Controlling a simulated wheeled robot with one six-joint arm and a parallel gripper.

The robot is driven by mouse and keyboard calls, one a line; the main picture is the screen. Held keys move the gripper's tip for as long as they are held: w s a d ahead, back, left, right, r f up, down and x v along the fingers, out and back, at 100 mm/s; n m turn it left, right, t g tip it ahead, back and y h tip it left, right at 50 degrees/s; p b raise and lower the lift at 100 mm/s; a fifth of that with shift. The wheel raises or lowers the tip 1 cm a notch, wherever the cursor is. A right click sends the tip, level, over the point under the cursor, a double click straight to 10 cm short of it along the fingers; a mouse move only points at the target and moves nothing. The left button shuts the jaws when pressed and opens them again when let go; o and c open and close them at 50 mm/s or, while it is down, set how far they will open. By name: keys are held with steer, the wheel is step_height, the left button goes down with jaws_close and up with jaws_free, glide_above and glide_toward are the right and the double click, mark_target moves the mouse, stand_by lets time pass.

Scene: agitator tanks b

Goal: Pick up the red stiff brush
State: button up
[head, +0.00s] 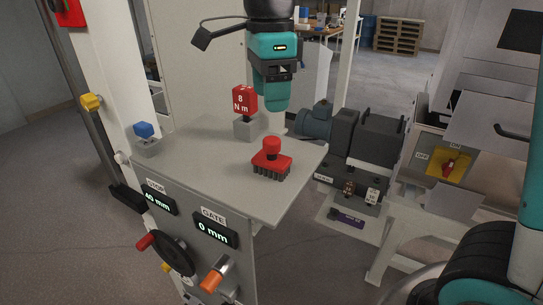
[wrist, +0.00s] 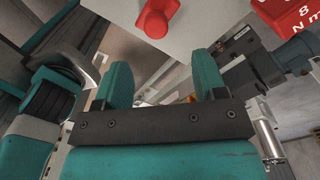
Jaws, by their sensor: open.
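The red stiff brush (head: 271,162) stands upright on the grey panel top, bristles down, with a round knob handle on top. In the wrist view its red knob and base (wrist: 157,18) show at the top edge, partly cut off. My gripper (head: 272,103) hangs above the panel top, higher than the brush and behind it in the head view. In the wrist view the two teal fingers of my gripper (wrist: 161,82) are apart with nothing between them. The brush lies beyond the fingertips, not touching them.
The grey panel top (head: 197,167) also carries a red block marked "8 N m" (head: 244,99) on a grey stand, close behind the brush, and a blue knob (head: 144,130) at the left. Dark machinery (head: 355,155) stands to the right. The panel surface left of the brush is clear.

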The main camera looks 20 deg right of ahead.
mark_target(271, 139)
step_height(271, 139, down, 5)
steer(key=shift+r+p, duration=0.1)
steer(key=shift+p, duration=0.35)
steer(key=shift+s+f+p, duration=0.2)
steer(key=shift+f+p, duration=0.35)
steer(key=shift+f, duration=0.8)
steer(key=shift+s+f+p, duration=0.15)
steer(key=shift+f+p, duration=0.35)
steer(key=shift+f, duration=0.85)
steer(key=c, duration=1.1)
